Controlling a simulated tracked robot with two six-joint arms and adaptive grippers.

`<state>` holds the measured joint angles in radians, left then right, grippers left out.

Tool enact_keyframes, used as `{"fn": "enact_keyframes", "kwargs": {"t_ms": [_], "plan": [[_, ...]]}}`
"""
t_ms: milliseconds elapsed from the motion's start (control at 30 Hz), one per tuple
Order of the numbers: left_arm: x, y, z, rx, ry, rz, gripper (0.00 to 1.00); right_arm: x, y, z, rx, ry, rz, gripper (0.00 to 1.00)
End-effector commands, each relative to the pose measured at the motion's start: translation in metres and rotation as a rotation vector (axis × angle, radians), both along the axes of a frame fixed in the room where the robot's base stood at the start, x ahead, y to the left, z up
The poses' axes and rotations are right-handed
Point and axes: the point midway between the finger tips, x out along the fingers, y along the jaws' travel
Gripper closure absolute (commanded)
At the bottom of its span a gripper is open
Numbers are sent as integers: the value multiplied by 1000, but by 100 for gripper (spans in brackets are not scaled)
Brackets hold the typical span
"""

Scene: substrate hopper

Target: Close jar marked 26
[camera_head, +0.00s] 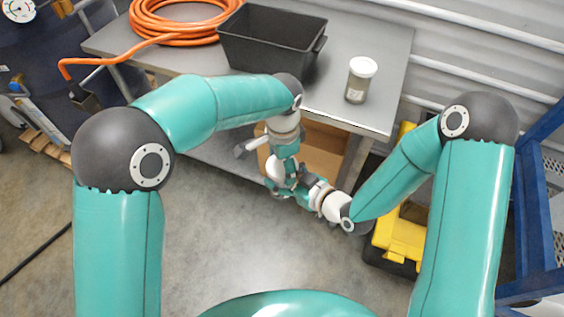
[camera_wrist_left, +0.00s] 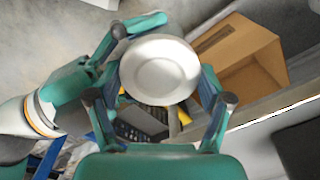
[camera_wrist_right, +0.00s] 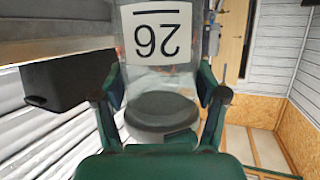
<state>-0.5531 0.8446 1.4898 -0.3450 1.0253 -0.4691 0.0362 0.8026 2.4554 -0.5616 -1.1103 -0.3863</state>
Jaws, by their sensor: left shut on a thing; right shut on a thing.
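The jar marked 26 (camera_wrist_right: 158,45) is clear, with its label upside down in the right wrist view. A dark grey disc shows at its lower end there; I cannot tell whether it is contents or an end of the jar. My right gripper (camera_wrist_right: 160,95) is shut on the jar. A round white lid (camera_wrist_left: 160,72) lies between the fingers of my left gripper (camera_wrist_left: 158,88), which is shut on it. I cannot tell whether the lid touches the jar's rim. In the head view both grippers meet in front of the table, and the arms mostly hide jar and lid.
A grey table (camera_head: 385,50) carries a black bin (camera_head: 265,45), an orange hose (camera_head: 185,20) and another white-lidded jar (camera_head: 360,80). A cardboard box (camera_head: 318,150) stands beneath. A yellow case (camera_head: 400,235) and blue rack (camera_head: 530,190) stand at right. The floor at front is clear.

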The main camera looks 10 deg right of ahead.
Motion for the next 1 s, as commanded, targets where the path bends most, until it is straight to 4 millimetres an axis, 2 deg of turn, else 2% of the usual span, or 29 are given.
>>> {"fn": "enact_keyframes", "kwargs": {"t_ms": [67, 100, 200, 667, 1000], "plan": [[2, 1, 0, -1, -4, 3, 62, -1, 1, 1, 1, -3, 3, 100], [2, 1, 0, -1, -4, 4, 16, -1, 1, 1, 1, -3, 3, 100], [2, 1, 0, -1, -3, 4, 0, -1, 1, 1, 1, -3, 3, 100], [1, 0, 6, -2, -4, 5, 0, 0, 0, 1, 1, -2, 1, 100], [2, 0, 50, -1, -5, 5, 0, 0, 0, 1, 1, -2, 0, 100]]}}
